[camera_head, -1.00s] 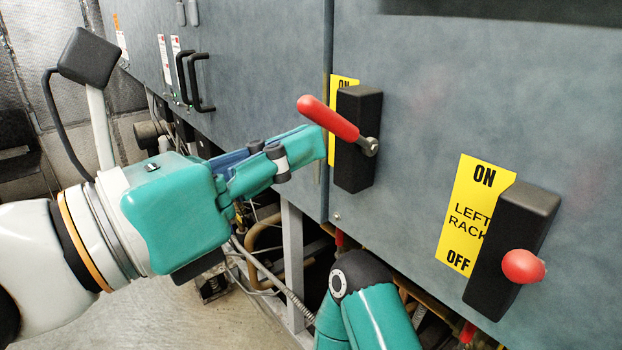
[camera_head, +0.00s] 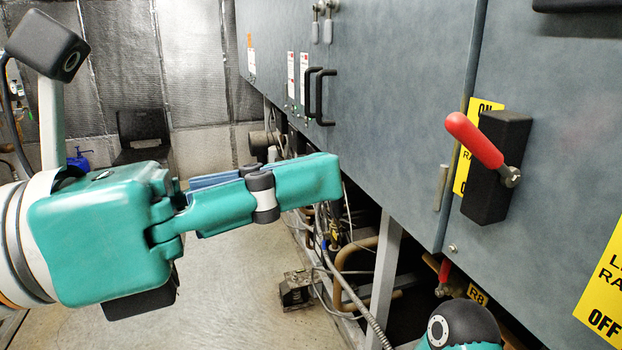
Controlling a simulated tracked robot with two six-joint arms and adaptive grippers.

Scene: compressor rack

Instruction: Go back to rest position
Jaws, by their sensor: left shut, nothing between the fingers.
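My left gripper (camera_head: 325,180) is teal, shut and empty. It points right, in front of the rack and well to the left of the nearer red-handled switch. That switch has a red lever (camera_head: 474,140) on a black block (camera_head: 497,166), with the lever tilted up to the left toward the ON end of its partly hidden yellow label (camera_head: 464,172). Part of my other arm, teal with a black cap, shows at the bottom right; its gripper is out of view.
The grey rack cabinet (camera_head: 400,100) fills the right side, with black door handles (camera_head: 322,97). Pipes (camera_head: 362,270) and a metal post (camera_head: 384,270) stand below it. A yellow label (camera_head: 603,290) is cut off at the right edge. Open floor (camera_head: 230,270) lies below my left gripper.

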